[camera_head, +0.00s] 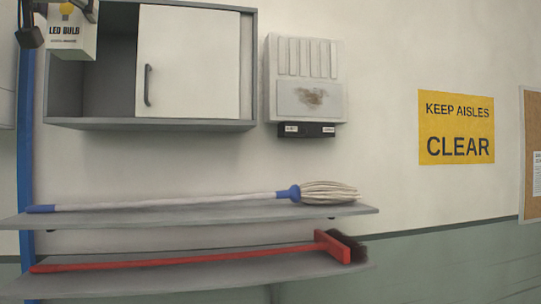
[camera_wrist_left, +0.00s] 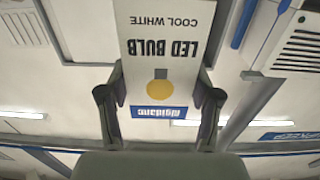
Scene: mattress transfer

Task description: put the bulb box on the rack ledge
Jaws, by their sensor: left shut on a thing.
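The white bulb box (camera_head: 75,42), marked LED BULB with a yellow bulb picture, is at the top left of the head view. My left gripper (camera_head: 58,22) is shut on it, with dark fingers at its sides; the arm above is cut off by the frame. In the left wrist view the box (camera_wrist_left: 164,48) appears upside down between the fingers (camera_wrist_left: 160,98). Two grey wall ledges show in the head view: an upper one (camera_head: 160,221) with a mop and a lower one (camera_head: 200,281) with a red broom. Which is the rack ledge is unclear. My right gripper is not in view.
A grey wall cabinet (camera_head: 200,125) with a white door (camera_head: 190,60) is behind and right of the box; its left part is open. A blue post (camera_head: 25,150) stands at the left. A wall unit (camera_head: 305,60) hangs right of the cabinet. The mop (camera_head: 325,192) and broom (camera_head: 180,260) stretch along the ledges.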

